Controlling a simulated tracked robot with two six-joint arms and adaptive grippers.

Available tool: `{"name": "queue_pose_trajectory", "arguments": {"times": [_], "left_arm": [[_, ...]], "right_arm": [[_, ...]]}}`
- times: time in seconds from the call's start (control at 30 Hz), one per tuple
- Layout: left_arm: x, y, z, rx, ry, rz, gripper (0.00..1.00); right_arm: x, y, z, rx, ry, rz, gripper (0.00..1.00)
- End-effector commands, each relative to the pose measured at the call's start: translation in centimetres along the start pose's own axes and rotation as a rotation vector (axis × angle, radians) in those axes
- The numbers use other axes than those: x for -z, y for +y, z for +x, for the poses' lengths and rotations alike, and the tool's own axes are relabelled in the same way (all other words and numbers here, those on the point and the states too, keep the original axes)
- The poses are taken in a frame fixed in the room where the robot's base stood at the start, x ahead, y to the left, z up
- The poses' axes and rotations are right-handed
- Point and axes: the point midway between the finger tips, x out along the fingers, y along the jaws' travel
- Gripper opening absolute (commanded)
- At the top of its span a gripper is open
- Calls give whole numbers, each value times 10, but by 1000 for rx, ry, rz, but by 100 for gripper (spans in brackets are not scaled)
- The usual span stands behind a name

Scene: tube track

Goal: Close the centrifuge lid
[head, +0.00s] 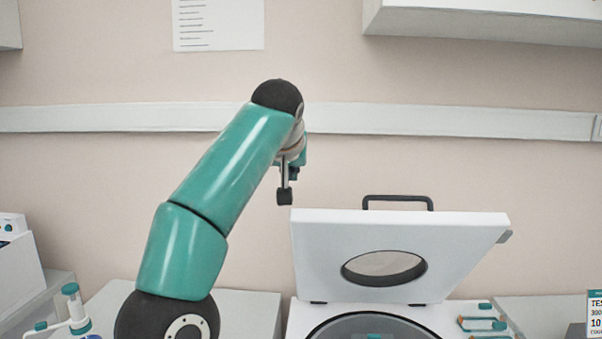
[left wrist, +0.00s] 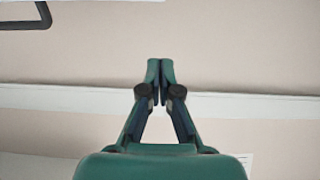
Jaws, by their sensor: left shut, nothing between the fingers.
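The white centrifuge lid (head: 455,250) stands open in the head view, tilted back, with a round window in it. A dark handle (head: 398,198) sits on its top edge; a dark bar at the top left of the left wrist view (left wrist: 48,12) looks like this handle. The centrifuge body (head: 300,318) is below, its round bowl partly cut off by the picture's bottom edge. My left gripper (head: 285,198) is up to the left of the lid, apart from it. In the left wrist view its fingertips (left wrist: 160,68) are together with nothing between them. My right gripper is not in view.
Tubes with teal caps (head: 484,323) lie at the centrifuge's right side. A pipette-like stand (head: 73,305) and a white box (head: 18,270) are at the lower left. A wall cabinet (head: 490,22) hangs at the upper right. The air above the lid is clear.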

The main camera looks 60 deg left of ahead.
Motion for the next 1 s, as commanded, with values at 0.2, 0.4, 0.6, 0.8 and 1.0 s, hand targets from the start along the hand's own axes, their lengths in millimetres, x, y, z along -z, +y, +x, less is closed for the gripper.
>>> {"name": "queue_pose_trajectory", "arguments": {"times": [0.2, 0.4, 0.6, 0.8, 1.0], "left_arm": [[-3, 4, 55, 7, -13, 5, 0], [-18, 5, 71, 0, -6, 7, 0], [-34, 6, 64, -1, -7, 8, 0], [-39, 6, 61, 0, -6, 6, 0], [-39, 7, 60, 0, -7, 7, 0]], "right_arm": [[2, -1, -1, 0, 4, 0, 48], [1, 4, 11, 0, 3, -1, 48], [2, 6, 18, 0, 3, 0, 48], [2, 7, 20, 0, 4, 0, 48], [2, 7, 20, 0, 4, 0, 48]]}}
